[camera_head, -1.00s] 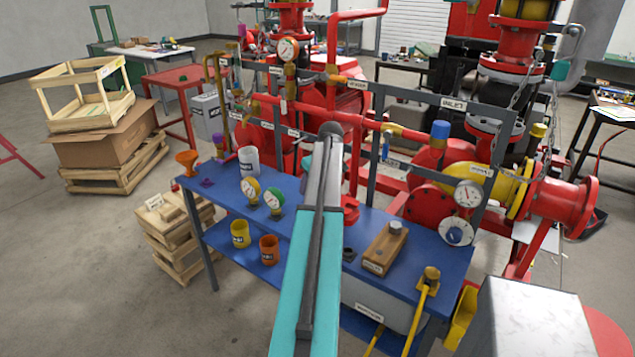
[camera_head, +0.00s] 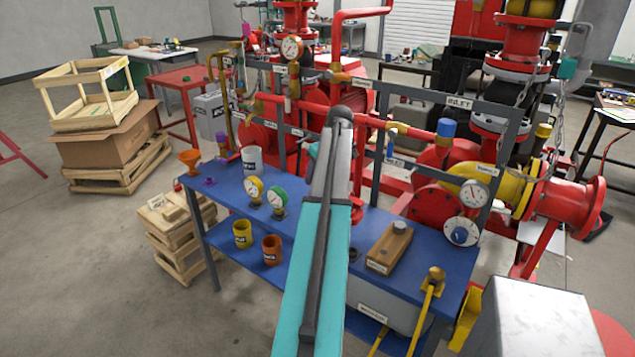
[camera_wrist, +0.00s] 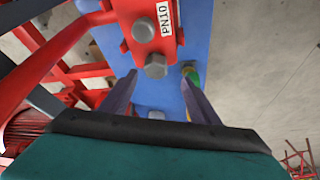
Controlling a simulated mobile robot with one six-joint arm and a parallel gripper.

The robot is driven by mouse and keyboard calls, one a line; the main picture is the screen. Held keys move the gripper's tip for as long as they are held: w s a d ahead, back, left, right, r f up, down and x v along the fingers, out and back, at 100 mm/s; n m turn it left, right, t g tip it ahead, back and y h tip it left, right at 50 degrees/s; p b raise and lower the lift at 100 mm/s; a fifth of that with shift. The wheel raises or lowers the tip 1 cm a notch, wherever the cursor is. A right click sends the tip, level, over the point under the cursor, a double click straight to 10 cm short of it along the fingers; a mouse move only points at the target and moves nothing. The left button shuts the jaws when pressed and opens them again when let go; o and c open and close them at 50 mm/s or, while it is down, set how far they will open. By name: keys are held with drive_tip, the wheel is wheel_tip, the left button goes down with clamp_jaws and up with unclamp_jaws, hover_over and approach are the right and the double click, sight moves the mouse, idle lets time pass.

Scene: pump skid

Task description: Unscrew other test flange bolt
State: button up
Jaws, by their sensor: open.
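In the wrist view, the red test flange (camera_wrist: 128,30) carries a white PN10 label and two grey hex bolts. One bolt (camera_wrist: 143,28) sits beside the label. The other bolt (camera_wrist: 155,66) is at the flange's near end, close to the fingertips. My gripper (camera_wrist: 159,78) is open, with its two dark fingers apart on either side of this end bolt. Nothing is clamped between them, and I cannot tell the depth gap to the bolt head. In the head view my own arm hides most of the flange and the fingers.
The blue bench (camera_head: 330,262) holds a wooden block with a bolt (camera_head: 390,248), gauges (camera_head: 277,197), cups (camera_head: 271,249) and a yellow-handled tool (camera_head: 428,300). Red pipework with a grey frame (camera_head: 440,98) stands behind the bench. Open floor lies at the left.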

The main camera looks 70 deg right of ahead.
drive_tip(key=b+v, duration=0.2)
drive_tip(key=v, duration=0.6)
drive_tip(key=shift+s+r, duration=0.2)
drive_tip(key=shift+r, duration=0.15)
drive_tip(key=shift+a, duration=0.15)
